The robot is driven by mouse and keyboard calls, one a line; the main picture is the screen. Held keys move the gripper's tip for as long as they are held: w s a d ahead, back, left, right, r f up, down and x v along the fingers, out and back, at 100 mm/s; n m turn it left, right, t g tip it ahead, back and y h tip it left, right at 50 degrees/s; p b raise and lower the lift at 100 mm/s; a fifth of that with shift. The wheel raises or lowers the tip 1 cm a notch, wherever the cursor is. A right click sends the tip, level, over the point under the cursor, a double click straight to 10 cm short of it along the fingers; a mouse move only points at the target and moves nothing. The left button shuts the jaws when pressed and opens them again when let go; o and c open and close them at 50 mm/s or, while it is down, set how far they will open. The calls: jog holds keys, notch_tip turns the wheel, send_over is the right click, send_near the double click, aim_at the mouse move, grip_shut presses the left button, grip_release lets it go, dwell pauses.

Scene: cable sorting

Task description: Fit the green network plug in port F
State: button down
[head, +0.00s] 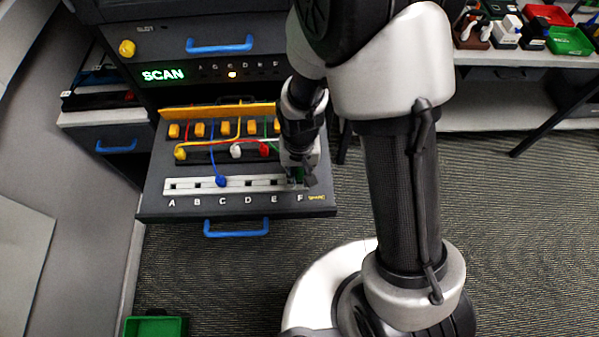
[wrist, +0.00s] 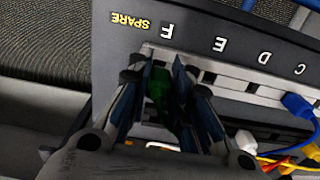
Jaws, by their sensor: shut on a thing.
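The green network plug (wrist: 158,88) is between the fingers of my gripper (wrist: 162,68) in the wrist view. My gripper is shut on it, right at port F at the end of the white port strip (wrist: 232,79). In the head view my gripper (head: 299,178) is over the F end of the strip (head: 199,185) and hides most of the plug and the port. I cannot tell how deep the plug sits in the port. The letter F (wrist: 167,31) is visible beside the gripper.
A blue plug (head: 221,181) sits in port C. White (head: 236,150), red (head: 265,148) and yellow (head: 180,153) plugs lie on the rack behind the strip, with their cables running to orange blocks. Ports A, B, D and E look empty. A blue drawer handle (head: 236,232) is in front.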

jog(key=shift+f+b, duration=0.75)
jog(key=shift+f, duration=0.2)
dwell(0.7)
dwell(0.4)
jog(key=c, duration=1.4)
grip_release()
jog(key=shift+o, duration=0.6)
jog(key=o, duration=0.4)
jog(key=shift+r, duration=0.1)
jog(key=shift+r+p, duration=2.85)
jog(key=shift+r, duration=0.6)
